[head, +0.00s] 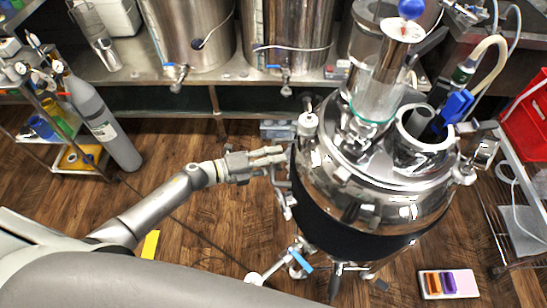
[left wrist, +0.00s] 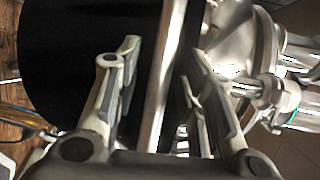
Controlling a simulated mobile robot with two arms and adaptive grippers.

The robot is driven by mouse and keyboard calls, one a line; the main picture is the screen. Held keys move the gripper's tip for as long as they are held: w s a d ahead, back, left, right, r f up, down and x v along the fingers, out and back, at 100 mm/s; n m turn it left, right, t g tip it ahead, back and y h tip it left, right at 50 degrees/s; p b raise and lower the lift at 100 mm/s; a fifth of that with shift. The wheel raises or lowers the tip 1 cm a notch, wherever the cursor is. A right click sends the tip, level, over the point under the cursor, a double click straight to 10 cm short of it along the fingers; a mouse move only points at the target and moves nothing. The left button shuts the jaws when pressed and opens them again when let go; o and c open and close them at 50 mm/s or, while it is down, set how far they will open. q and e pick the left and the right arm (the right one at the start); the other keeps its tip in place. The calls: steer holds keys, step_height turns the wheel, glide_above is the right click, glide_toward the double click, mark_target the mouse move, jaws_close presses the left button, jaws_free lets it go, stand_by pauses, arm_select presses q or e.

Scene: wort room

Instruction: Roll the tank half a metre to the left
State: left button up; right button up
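The tank (head: 375,190) is a shiny steel vessel with a black jacket, standing upright on the wood floor at the right of the head view. A glass cylinder and fittings crown its lid. My left gripper (head: 274,157) reaches in from the left at the tank's left side, just below the lid rim. In the left wrist view, the black jacket (left wrist: 75,45) fills the upper left. A straight metal bar (left wrist: 160,85) on the tank runs between the spread fingers of the left gripper (left wrist: 166,55), with gaps showing on both sides. My right gripper is not in view.
A gas cylinder (head: 100,115) and a cart (head: 60,155) stand at the left. A steel bench (head: 225,75) with vats runs along the back. A rack (head: 510,210) is close on the tank's right. Floor (head: 190,145) left of the tank is largely clear.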

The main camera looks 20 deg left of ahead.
arm_select(q)
jaws_close()
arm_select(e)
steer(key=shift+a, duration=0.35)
arm_select(q)
steer(key=shift+f, duration=0.1)
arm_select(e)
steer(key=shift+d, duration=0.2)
